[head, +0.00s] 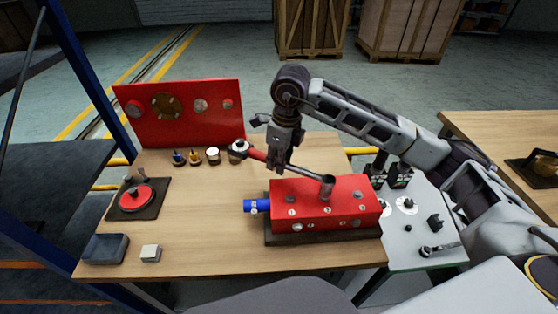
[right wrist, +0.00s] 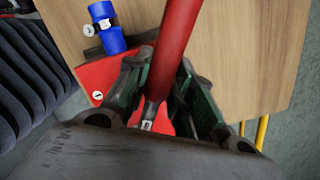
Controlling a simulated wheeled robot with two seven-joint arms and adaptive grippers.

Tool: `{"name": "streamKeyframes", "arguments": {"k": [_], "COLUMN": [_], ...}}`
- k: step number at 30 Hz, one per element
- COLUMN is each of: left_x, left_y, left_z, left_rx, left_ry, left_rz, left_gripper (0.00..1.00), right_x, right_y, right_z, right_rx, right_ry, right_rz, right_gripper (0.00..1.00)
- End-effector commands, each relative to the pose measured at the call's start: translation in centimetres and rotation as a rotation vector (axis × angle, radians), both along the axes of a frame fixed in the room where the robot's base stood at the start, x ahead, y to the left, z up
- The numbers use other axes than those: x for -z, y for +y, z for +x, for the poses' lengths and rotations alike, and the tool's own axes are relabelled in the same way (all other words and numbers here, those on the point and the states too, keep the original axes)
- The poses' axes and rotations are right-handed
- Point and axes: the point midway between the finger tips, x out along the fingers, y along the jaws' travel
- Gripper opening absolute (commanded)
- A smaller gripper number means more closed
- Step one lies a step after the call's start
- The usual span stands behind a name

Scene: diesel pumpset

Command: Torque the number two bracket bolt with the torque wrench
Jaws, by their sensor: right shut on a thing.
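The torque wrench (head: 306,174) has a red handle and a grey shaft. My right gripper (head: 277,163) is shut on it, and the handle also shows between the fingers in the right wrist view (right wrist: 176,45). The wrench's socket end is at the top of the red block (head: 283,208), right of its middle. I cannot tell whether it is seated on a bolt. The block has several round white labels and bolt-like spots, too small to read surely; the number two bolt cannot be singled out. A blue cylinder (head: 257,206) sticks out of the block's left end. My left gripper is not in view.
A red upright panel (head: 185,113) stands at the back left of the wooden table (head: 200,225), with several small items before it. A red disc on a dark plate (head: 122,213), a blue-grey tray (head: 105,249) and a pale block (head: 151,254) lie left. A grey side table (head: 425,215) adjoins right.

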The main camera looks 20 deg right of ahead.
Motion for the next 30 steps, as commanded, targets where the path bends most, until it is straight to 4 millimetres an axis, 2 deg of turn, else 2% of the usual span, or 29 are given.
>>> {"name": "streamKeyframes", "arguments": {"k": [9,15,22,30], "left_x": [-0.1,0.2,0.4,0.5], "left_y": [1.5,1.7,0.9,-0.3], "left_z": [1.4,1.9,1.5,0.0], "left_rx": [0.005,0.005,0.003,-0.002], "left_ry": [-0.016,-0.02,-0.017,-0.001], "left_rz": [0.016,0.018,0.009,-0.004], "left_gripper": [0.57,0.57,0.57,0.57], "right_x": [-0.1,-0.1,-0.1,-0.1], "right_y": [0.0,0.0,0.0,0.0], "right_z": [0.0,0.1,0.0,0.0], "right_rx": [0.0,0.0,0.0,0.0], "right_ry": [-0.003,-0.003,-0.003,-0.003], "right_rz": [0.001,0.001,0.001,0.001], "right_gripper": [0.0,0.0,0.0,0.0]}}
